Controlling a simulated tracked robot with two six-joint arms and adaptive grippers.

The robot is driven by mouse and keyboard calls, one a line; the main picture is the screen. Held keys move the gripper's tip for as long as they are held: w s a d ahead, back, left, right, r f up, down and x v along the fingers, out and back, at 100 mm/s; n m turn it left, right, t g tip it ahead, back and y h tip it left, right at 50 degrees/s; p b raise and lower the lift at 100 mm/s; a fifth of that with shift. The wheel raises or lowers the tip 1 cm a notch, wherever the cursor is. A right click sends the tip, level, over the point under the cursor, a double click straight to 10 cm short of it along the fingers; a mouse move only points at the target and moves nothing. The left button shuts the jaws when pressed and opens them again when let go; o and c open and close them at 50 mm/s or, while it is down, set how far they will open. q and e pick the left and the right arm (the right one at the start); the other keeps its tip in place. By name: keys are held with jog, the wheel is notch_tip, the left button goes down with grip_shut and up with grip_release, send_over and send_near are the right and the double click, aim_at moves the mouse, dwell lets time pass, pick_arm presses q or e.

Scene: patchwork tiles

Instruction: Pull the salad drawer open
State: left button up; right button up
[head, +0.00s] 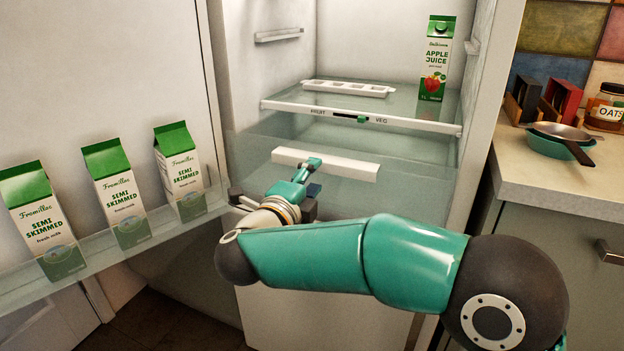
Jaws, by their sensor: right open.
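The salad drawer (405,188) is a clear, greenish bin low in the open fridge, under a glass shelf with a white FRUIT/VEG front strip. Its white handle bar (350,168) runs across the front. My right gripper (313,176) is open in front of the handle's middle. One teal finger overlaps the handle in the picture, and a dark fingertip shows just below it. I cannot tell whether they touch. My arm hides the lower part of the drawer. My left gripper is not in view.
The fridge door stands open at the left, with three milk cartons (119,195) on its rack. An apple juice carton (436,60) and a white ice tray (346,88) are on the shelf above. A counter (540,180) with a pan (562,133) is at the right.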

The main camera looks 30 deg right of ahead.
jog(key=v, duration=1.1)
jog(key=shift+a, duration=0.3)
jog(key=shift+s+f, duration=0.1)
jog(key=shift+s, duration=0.05)
